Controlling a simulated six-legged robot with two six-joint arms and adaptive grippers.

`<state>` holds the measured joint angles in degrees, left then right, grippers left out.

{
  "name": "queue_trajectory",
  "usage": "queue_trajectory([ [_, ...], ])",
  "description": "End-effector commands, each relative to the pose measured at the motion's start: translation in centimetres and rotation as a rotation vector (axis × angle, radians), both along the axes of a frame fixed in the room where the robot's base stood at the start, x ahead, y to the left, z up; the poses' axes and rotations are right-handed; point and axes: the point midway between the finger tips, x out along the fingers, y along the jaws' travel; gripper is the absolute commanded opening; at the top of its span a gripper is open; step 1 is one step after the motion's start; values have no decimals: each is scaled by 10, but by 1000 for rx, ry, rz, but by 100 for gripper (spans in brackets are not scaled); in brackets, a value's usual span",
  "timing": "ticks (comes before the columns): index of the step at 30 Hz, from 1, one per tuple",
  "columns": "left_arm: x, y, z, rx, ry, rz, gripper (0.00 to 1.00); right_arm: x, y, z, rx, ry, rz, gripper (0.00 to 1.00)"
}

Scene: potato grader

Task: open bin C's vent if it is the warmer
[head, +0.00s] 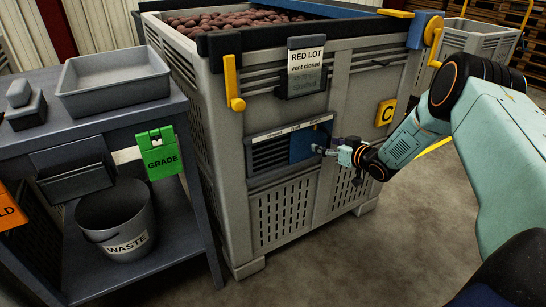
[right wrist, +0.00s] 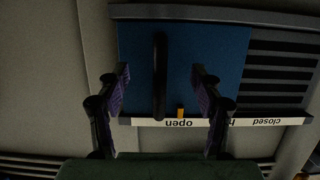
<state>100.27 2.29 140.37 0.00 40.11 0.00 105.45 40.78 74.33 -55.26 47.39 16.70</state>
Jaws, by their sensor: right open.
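Bin C (head: 225,170) is a grey slatted crate full of potatoes, with a yellow C plate (head: 386,112). Its vent (head: 270,154) has dark slats bare on the left and a blue slide plate (head: 301,146) at the right end. In the right wrist view, which is upside down, the blue plate (right wrist: 215,55) has a dark upright handle (right wrist: 160,75). A yellow pointer (right wrist: 181,112) stands by the word "open". My right gripper (right wrist: 160,90) is open, its fingers on either side of the handle; contact is unclear. My left gripper is out of view.
A card (head: 306,68) on the bin reads "RED LOT vent closed". A grey bench (head: 95,122) at left carries a tray (head: 112,80) and a green GRADE tag (head: 160,150), with a waste bucket (head: 118,225) below. Another crate (head: 475,42) stands behind. Floor in front is clear.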

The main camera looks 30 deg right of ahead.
Motion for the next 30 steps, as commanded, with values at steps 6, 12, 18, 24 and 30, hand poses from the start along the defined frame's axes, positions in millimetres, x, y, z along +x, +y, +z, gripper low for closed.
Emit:
queue_trajectory([
  [6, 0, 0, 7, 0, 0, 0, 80, -5, -1, 2, 2, 2, -1, 66],
  [12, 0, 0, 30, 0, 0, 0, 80, -24, -2, 11, 1, 3, -2, 66],
  [18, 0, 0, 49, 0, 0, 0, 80, -44, -4, 17, 2, 2, -1, 66],
  [24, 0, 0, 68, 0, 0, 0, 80, -64, -5, 23, 1, 2, 0, 66],
  [30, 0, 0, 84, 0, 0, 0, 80, -81, -6, 28, 1, 2, 0, 66],
])
